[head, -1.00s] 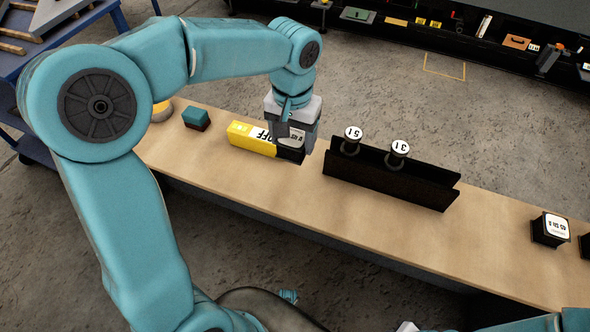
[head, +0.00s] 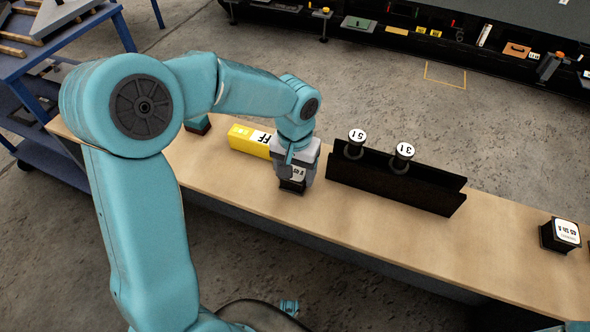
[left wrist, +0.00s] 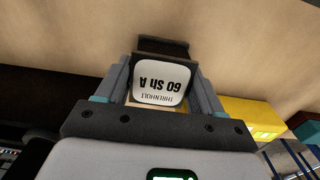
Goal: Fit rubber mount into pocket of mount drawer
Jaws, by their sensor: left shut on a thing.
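My left gripper (head: 294,178) is shut on a black square rubber mount (head: 291,186) with a white label on top. In the left wrist view the mount's label (left wrist: 161,82) reads "60 Sh A" and sits between the two fingers of my gripper (left wrist: 163,84). A dark edge (left wrist: 163,47) shows just beyond the label; I cannot tell whether it belongs to the mount. The mount is over the near part of the wooden bench, and any gap beneath it is hard to judge. I cannot make out a mount drawer or its pocket for certain. My right gripper is out of view.
A yellow box (head: 248,140) lies just left of my gripper. A long black rack (head: 400,190) with two white-topped round pieces (head: 357,136) stands to the right. Another black labelled block (head: 560,235) sits at the far right. The bench (head: 480,245) between them is clear.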

